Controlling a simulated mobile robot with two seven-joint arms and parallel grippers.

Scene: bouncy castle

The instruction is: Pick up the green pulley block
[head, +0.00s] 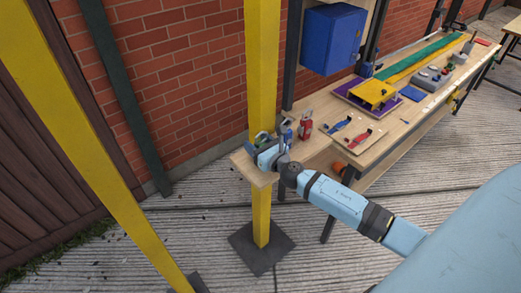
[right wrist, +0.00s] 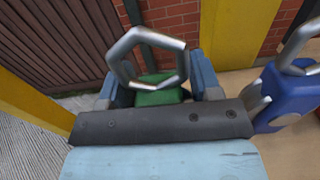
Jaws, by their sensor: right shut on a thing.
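The green pulley block (right wrist: 157,92) shows in the right wrist view with a large metal loop (right wrist: 128,62) above it. It sits between the two blue fingers of my right gripper (right wrist: 158,84), which is shut on it. The dark wrist edge hides its lower part. In the head view my right gripper (head: 264,152) is at the near left end of the wooden bench, and only a little of the green block (head: 262,137) shows. My left gripper is in neither view.
A blue pulley block (right wrist: 285,97) stands close right of my right gripper. A red one (head: 306,125) stands beyond it on the bench (head: 318,148). A yellow post (head: 263,70) rises close behind my gripper. Tools and a blue wall cabinet (head: 332,40) are farther right.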

